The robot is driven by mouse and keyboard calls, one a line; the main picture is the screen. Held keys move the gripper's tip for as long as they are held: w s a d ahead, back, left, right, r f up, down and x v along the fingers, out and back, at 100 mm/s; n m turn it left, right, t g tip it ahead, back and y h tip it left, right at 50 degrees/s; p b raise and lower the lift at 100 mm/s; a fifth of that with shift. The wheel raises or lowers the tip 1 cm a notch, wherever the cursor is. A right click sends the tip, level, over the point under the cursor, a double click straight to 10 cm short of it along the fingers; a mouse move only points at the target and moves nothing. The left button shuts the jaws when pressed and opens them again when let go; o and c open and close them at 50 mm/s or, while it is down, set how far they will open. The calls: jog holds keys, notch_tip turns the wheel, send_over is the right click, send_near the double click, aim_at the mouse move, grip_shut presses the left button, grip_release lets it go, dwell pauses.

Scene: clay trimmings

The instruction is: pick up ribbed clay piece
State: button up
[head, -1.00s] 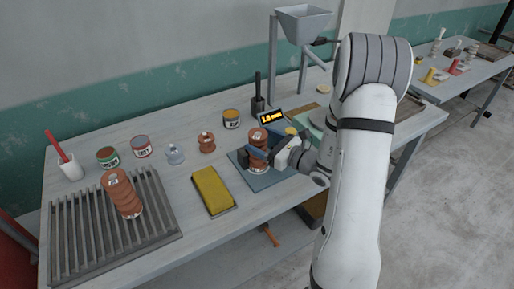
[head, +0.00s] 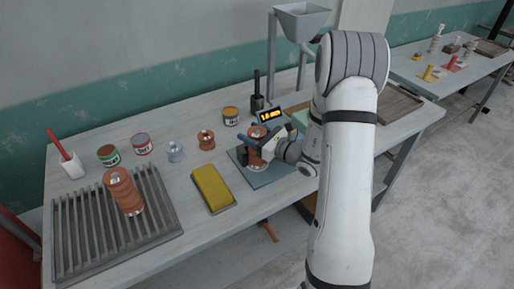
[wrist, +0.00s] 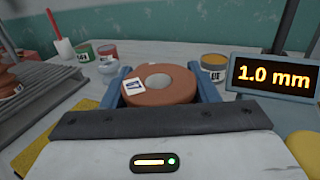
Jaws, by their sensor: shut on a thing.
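The ribbed clay piece (head: 257,132) is a reddish-brown ridged cylinder standing upright over the blue-grey mat (head: 278,175). My gripper (head: 259,147) is shut on it, with blue fingers at its sides. In the wrist view the round top of the clay piece (wrist: 165,88) shows a grey centre and a small white label between the fingers. Its underside is hidden, so I cannot tell whether it touches the mat.
A yellow sponge-like block (head: 212,188) lies left of the mat. Behind are a small clay spool (head: 206,139), a metal piece (head: 176,151) and several tins. A display (wrist: 274,76) reading 1.0 mm stands close behind the clay piece. The slatted rack (head: 75,240) fills the table's left end.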

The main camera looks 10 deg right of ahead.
grip_shut()
jog(key=shift+r, duration=0.1)
dwell(0.4)
